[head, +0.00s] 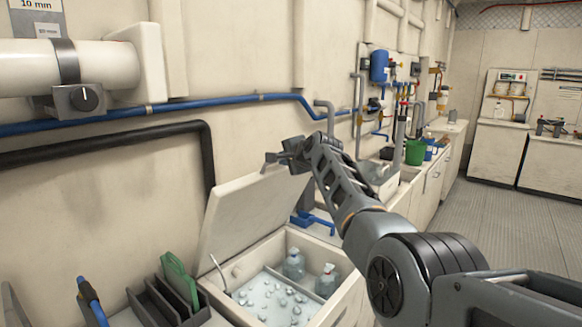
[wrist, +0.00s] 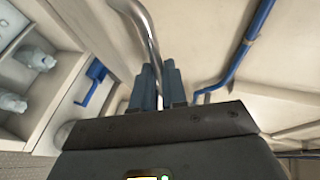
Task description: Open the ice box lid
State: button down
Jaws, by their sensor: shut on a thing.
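The ice box (head: 343,302) is a cream bin set in the counter. Its lid (head: 250,212) is raised steeply on the left side, leaning toward the wall, and the inside shows. Ice cubes and two clear bottles (head: 294,264) lie or stand within; the bottles also show at the left of the wrist view (wrist: 36,59). My gripper (head: 278,158) is at the lid's raised upper edge. In the wrist view its dark blue fingers (wrist: 158,70) are closed on a curved metal bar (wrist: 146,28), which appears to be the lid's handle. The exact contact is partly hidden.
A blue pipe (head: 200,106) and a black pipe (head: 100,147) run along the wall behind the lid. A dark rack (head: 160,302) with a green item stands left of the box. A sink and green bucket (head: 415,152) lie beyond. Open floor (head: 500,215) is at right.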

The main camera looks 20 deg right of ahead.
jog(key=shift+w+a+r, duration=0.4)
jog(key=shift+w+r, duration=0.05)
jog(key=shift+w, duration=0.2)
jog(key=shift+w+a+r, duration=0.4)
jog(key=shift+w+r, duration=0.05)
jog(key=shift+w, duration=0.2)
jog(key=c, duration=1.2)
grip_release()
jog(key=shift+f+g, duration=0.1)
jog(key=shift+g, duration=0.2)
jog(key=shift+s+f, duration=0.1)
jog(key=shift+s, duration=0.1)
jog(key=shift+p+v, duration=0.45)
jog(key=shift+v, duration=3.35)
